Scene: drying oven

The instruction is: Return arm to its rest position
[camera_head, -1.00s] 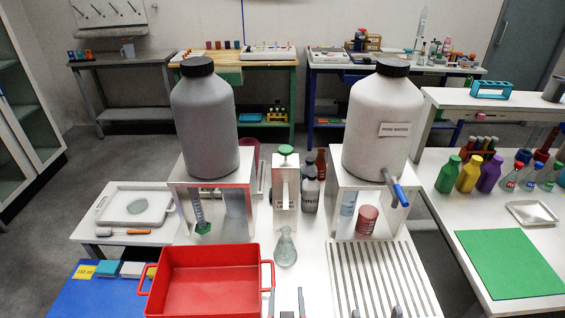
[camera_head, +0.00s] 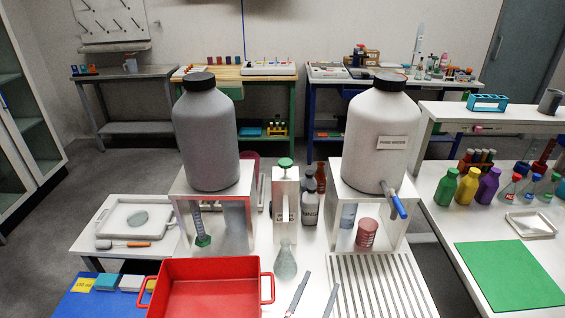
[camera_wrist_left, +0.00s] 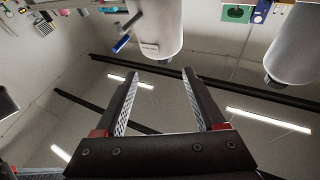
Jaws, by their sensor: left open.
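My left gripper (camera_head: 322,281) shows at the bottom of the head view, its two slim grey fingers apart with nothing between them. It is right of the red tray (camera_head: 211,268) and in front of the glass flask (camera_head: 285,259), at the near left edge of the grooved rack (camera_head: 378,284). In the left wrist view the same gripper (camera_wrist_left: 160,75) is open and empty, with ceiling lights behind it. The rest of my left arm is hidden. My right gripper is not in view.
A grey bottle (camera_head: 206,139) and a white bottle (camera_head: 382,137) with a blue-handled tap (camera_head: 398,205) stand on white stands behind. A green-topped dispenser (camera_head: 286,193) is between them. Coloured bottles and a green mat (camera_head: 509,275) are on the right table.

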